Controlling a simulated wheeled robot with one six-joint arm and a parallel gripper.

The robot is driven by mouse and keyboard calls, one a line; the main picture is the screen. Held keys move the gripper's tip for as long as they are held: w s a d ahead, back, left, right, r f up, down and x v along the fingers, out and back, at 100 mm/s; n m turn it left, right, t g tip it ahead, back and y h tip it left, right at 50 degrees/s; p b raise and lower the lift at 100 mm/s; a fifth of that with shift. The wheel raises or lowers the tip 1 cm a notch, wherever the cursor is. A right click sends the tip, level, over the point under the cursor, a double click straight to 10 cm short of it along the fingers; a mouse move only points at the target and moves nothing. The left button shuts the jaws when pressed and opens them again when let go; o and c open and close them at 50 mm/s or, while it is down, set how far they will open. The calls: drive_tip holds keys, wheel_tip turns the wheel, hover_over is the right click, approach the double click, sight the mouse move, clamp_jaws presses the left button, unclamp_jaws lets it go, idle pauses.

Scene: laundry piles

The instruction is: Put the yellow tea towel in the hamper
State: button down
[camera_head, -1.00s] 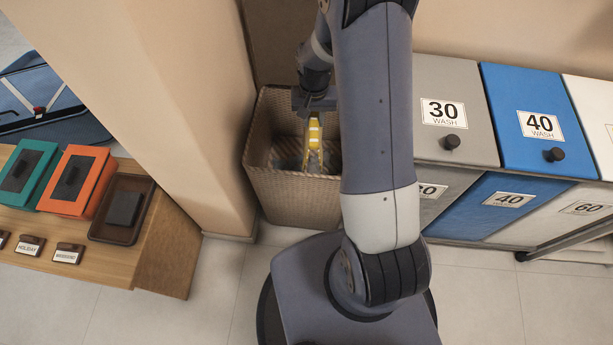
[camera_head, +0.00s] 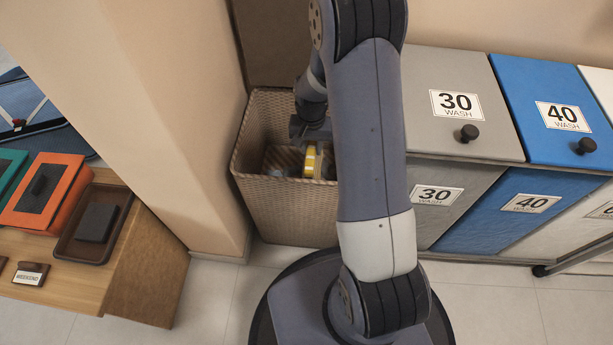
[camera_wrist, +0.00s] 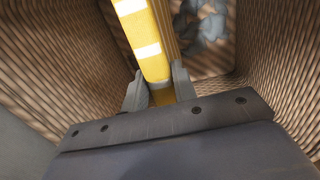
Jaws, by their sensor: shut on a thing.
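The yellow tea towel (camera_head: 310,161), with pale stripes, hangs inside the mouth of the woven hamper (camera_head: 288,213). My gripper (camera_head: 313,140) is over the hamper opening, partly hidden behind my arm. In the wrist view the gripper (camera_wrist: 159,92) is shut on the folded yellow towel (camera_wrist: 147,45), with woven walls (camera_wrist: 60,60) on both sides. Whether the towel touches the hamper floor cannot be told.
A grey-blue cloth (camera_wrist: 205,25) lies in the hamper. A grey 30 wash bin (camera_head: 440,75) and a blue 40 wash bin (camera_head: 535,90) stand to the right. A wooden bench (camera_head: 150,265) with an orange box (camera_head: 38,195) and a brown tray (camera_head: 68,243) is at left, beyond a wall corner.

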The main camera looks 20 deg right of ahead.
wheel_tip(320, 180, down, 9)
drive_tip(key=b, duration=0.2)
drive_tip(key=shift+b, duration=0.35)
drive_tip(key=shift+f, duration=0.1)
drive_tip(key=c, duration=1.1)
unclamp_jaws()
drive_tip(key=shift+c, duration=0.2)
wheel_tip(320, 180, up, 12)
drive_tip(key=p, duration=0.4)
drive_tip(key=shift+a, duration=0.1)
